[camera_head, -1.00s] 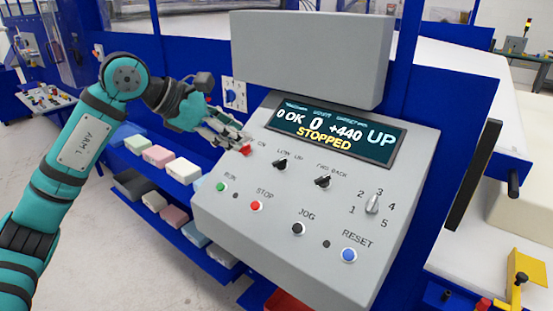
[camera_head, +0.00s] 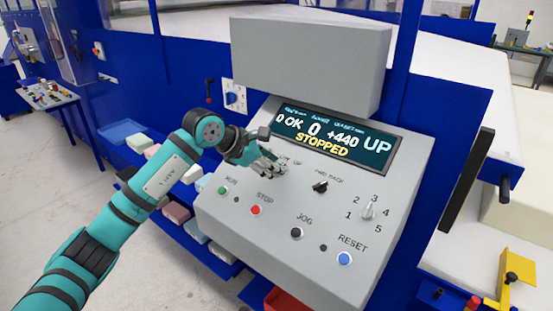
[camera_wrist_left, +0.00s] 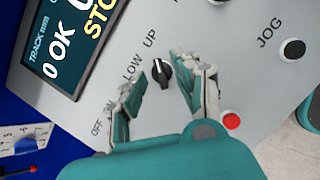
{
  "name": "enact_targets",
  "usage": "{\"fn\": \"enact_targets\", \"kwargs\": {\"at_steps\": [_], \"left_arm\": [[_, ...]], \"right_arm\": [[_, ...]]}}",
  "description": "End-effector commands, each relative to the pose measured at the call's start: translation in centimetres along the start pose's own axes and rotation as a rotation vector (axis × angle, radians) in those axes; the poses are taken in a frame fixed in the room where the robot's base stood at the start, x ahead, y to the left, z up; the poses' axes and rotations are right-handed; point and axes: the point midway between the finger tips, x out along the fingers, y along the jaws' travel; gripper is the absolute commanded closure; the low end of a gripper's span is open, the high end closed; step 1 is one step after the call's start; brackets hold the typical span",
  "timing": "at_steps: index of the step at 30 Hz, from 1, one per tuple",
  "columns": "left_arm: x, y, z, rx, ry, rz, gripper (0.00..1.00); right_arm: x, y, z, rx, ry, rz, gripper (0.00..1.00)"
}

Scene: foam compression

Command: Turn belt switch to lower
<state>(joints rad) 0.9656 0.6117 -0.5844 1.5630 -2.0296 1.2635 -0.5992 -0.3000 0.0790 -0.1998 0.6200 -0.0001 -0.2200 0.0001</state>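The belt switch is a black knob (camera_wrist_left: 161,72) between the printed words LOW and UP in the left wrist view. Its white mark points toward UP. My left gripper (camera_wrist_left: 168,88) is open, with one finger on each side of the knob; I cannot tell whether they touch it. In the head view my left gripper (camera_head: 272,168) is over the upper left of the grey control panel (camera_head: 270,235) and hides the knob. The display (camera_head: 335,139) reads UP and STOPPED. My right gripper is not in view.
Near my gripper are the FWD/BACK knob (camera_head: 321,186), green RUN button (camera_head: 222,190), red STOP button (camera_head: 255,210), black JOG button (camera_head: 297,232), blue RESET button (camera_head: 344,258) and numbered dial (camera_head: 369,211). A grey housing (camera_head: 310,65) overhangs the display.

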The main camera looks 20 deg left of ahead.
Motion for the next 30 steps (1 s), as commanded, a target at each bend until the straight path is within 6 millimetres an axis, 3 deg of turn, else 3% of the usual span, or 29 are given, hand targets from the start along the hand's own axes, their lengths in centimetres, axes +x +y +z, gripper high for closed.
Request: {"fn": "enact_targets", "kwargs": {"at_steps": [6, 14, 22, 30], "left_arm": [[1.5, 0.0, 0.1, 0.000, -0.001, 0.000, 0.68], [1.7, 0.0, 0.0, 0.001, 0.000, 0.001, 0.68], [1.6, 0.0, 0.0, 0.000, 0.000, 0.001, 1.00], [1.7, 0.0, -0.1, -0.016, -0.001, 0.008, 1.00]], "right_arm": [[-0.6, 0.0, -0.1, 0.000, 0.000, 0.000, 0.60], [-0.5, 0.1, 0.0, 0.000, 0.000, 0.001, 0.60], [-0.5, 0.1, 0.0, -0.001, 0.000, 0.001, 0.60], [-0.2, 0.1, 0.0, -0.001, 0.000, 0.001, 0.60]]}}
